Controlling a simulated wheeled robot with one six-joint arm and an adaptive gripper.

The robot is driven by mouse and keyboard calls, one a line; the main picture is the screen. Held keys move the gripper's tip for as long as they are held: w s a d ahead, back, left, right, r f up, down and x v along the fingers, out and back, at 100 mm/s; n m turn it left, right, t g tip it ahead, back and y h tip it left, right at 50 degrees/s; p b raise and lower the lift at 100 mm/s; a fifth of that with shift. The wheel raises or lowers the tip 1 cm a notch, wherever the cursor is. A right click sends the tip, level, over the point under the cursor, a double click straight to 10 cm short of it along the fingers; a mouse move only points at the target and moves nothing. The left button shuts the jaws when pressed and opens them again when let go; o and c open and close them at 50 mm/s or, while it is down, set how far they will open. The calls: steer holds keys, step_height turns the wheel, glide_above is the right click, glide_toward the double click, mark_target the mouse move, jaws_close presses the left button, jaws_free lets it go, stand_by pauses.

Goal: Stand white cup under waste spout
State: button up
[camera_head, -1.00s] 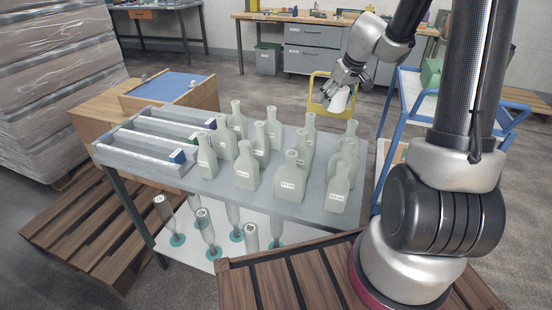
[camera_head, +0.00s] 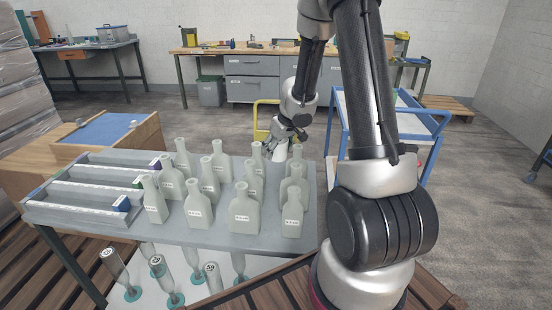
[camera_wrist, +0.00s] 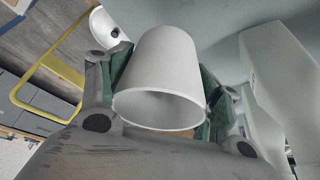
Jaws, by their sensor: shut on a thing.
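My gripper (camera_head: 287,133) is shut on the white cup (camera_head: 280,152), beyond the far right edge of the bottle table. In the wrist view the cup (camera_wrist: 164,75) sits between the green-padded fingers of my gripper (camera_wrist: 160,92), with its open rim towards the camera. Part of a white round opening (camera_wrist: 106,27) shows just left of the cup in the wrist view. I cannot tell for certain whether it is the waste spout.
Several pale bottles (camera_head: 245,211) stand on the grey table (camera_head: 215,236), close to my gripper. Rails with coloured blocks (camera_head: 95,190) lie at its left. A yellow frame (camera_head: 262,122) stands behind my gripper. A blue cart (camera_head: 437,140) is to the right.

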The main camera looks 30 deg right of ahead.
mark_target(277, 157)
steer(key=shift+f, duration=1.95)
steer(key=o, duration=1)
steer(key=shift+o, duration=0.2)
